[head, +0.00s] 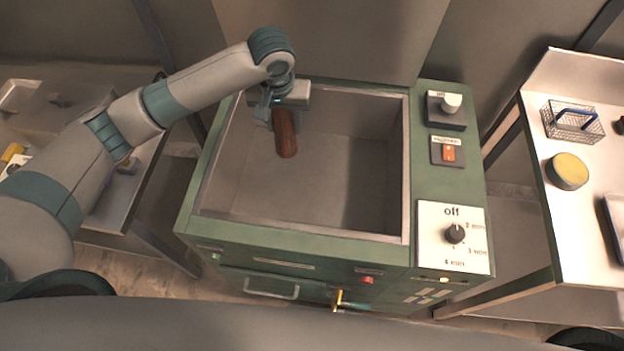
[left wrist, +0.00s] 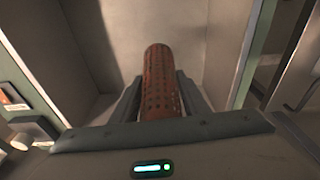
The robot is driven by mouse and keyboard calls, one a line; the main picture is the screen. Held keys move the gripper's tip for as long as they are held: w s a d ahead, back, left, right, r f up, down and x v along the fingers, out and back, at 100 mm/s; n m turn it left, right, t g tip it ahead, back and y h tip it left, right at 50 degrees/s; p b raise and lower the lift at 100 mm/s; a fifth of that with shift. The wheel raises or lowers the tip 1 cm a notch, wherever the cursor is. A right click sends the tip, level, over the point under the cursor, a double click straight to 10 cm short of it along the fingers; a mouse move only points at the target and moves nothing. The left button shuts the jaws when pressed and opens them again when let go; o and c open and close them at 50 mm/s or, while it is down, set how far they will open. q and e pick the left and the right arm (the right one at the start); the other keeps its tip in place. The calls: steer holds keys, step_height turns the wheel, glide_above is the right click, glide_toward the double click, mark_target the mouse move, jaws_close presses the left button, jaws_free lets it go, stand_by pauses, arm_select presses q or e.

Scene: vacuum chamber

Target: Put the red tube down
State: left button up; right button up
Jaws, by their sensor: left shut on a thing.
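The red tube (head: 286,136) is a reddish-brown cylinder inside the open chamber (head: 408,165), toward its back left. It hangs roughly upright below my left gripper (head: 284,112). In the left wrist view the red tube (left wrist: 160,75) shows a pattern of small holes, and my left gripper's fingers (left wrist: 161,98) are closed on it from both sides. Whether the tube's lower end touches the chamber floor, I cannot tell. My right gripper is not in view.
The chamber's green panel carries a switch (head: 448,152) and a dial (head: 454,234). A table at right holds a wire basket (head: 573,122) with a blue handle and a yellow-topped round container (head: 567,171). The chamber floor at right is clear; its walls surround the tube.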

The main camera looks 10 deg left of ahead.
arm_select(q)
steer(key=s+d+f+p, duration=0.4)
steer(key=d+f, duration=0.3)
steer(key=f, duration=0.4)
steer(key=shift+s+d+m+p, duration=0.2)
steer(key=shift+d+m+p, duration=0.1)
steer(key=shift+p, duration=0.45)
steer(key=shift+a+f, duration=0.15)
steer(key=w+a+f+b, duration=0.3)
steer(key=a+f+b, duration=0.3)
steer(key=a+b, duration=0.5)
steer(key=shift+w+f+b, duration=0.25)
steer(key=shift+f+b, duration=0.1)
steer(key=shift+f, duration=0.05)
